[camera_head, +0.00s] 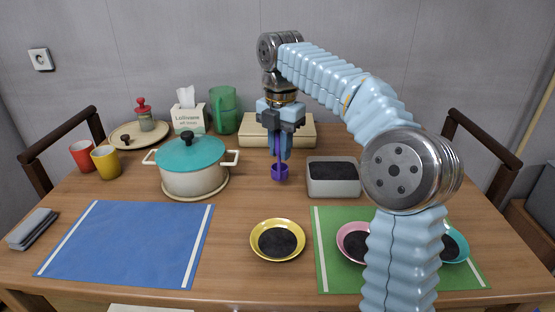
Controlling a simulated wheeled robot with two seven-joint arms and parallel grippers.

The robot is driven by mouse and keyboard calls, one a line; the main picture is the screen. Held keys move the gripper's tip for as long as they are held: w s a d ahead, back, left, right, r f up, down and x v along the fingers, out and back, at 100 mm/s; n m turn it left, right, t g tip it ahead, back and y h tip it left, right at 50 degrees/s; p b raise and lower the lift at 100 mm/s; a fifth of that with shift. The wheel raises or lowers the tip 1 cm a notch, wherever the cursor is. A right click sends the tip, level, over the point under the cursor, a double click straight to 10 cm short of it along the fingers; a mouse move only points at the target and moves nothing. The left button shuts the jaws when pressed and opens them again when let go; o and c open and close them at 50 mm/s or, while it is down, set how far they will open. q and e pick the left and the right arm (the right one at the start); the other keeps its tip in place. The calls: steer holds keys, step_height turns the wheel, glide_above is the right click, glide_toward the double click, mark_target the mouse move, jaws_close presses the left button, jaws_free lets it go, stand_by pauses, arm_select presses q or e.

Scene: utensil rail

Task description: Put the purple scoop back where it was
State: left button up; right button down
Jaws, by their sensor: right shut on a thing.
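The purple scoop (280,171) hangs upright, its handle up between the fingers and its bowl down, left of the grey container. My right gripper (279,151) is shut on its handle. The grey container (334,189) holds dark stuff. A yellow bowl (256,256) with dark stuff in it stands at the front. A pink bowl (344,231) and a teal bowl (461,244) stand on the green mat (326,272), partly hidden by my right arm. My left gripper is not in view. No utensil rail can be made out.
A cream pot with a teal lid (191,152) stands left of centre. Behind are a beige box (256,132), a green pitcher (224,112) and a tissue box (188,120). Red and yellow mugs (105,161) stand at left. The blue mat (124,245) is bare.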

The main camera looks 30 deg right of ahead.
mark_target(278, 131)
steer(key=shift+w+f, duration=0.25)
steer(key=shift+f, duration=0.1)
steer(key=shift+w+f, duration=0.15)
steer(key=shift+f, duration=0.75)
steer(key=shift+w+f, duration=0.1)
steer(key=shift+f, duration=0.8)
steer(key=c, duration=1)
jaws_free()
steer(key=shift+f, duration=0.1)
steer(key=shift+c, duration=0.2)
step_height(278, 131, up, 8)
steer(key=shift+f, duration=0.1)
